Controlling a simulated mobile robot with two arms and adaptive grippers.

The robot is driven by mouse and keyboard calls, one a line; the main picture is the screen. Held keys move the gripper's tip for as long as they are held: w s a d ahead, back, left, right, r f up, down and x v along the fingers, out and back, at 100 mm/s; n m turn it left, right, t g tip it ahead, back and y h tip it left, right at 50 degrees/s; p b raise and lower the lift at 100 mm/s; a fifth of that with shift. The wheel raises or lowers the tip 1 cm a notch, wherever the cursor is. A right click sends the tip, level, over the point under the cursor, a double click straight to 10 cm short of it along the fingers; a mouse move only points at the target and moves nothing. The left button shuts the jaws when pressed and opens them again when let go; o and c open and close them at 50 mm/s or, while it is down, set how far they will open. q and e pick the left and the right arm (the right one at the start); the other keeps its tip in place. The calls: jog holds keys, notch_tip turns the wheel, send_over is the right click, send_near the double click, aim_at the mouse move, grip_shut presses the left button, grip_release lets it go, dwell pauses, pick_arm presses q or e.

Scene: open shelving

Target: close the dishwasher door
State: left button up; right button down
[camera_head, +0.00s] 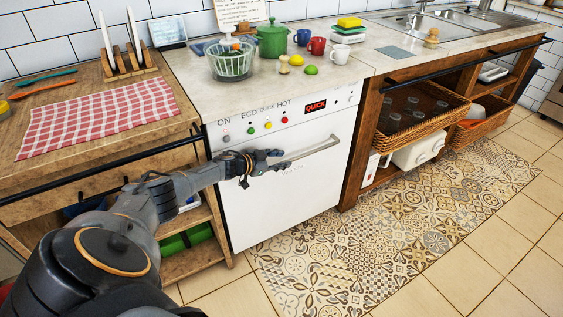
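The dishwasher (330,112) is a white unit under the pale counter, with a row of coloured buttons and a red "QUICK" display. Its white door (292,208) stands upright and looks flush with the front; no open gap shows. A grey bar handle (315,149) crosses the upper part of the door. My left gripper (281,160) is at the handle's left end, right in front of the door. It is too small to tell whether its fingers touch the handle or are open or shut. My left arm hides the door's left edge partly. My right gripper is out of view.
A wooden cabinet (172,150) with a checked cloth (97,118) stands left of the dishwasher. To the right is wooden shelving with a wicker basket (421,112) jutting out. The counter (205,85) holds a glass bowl and green pot. The patterned floor mat (400,235) is clear.

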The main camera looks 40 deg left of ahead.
pick_arm(q)
jog(key=shift+s+a, duration=0.1)
jog(key=shift+s+a, duration=0.15)
jog(key=shift+s, duration=0.4)
jog(key=v, duration=1)
jog(key=shift+s+r, duration=0.25)
jog(key=shift+r, duration=0.05)
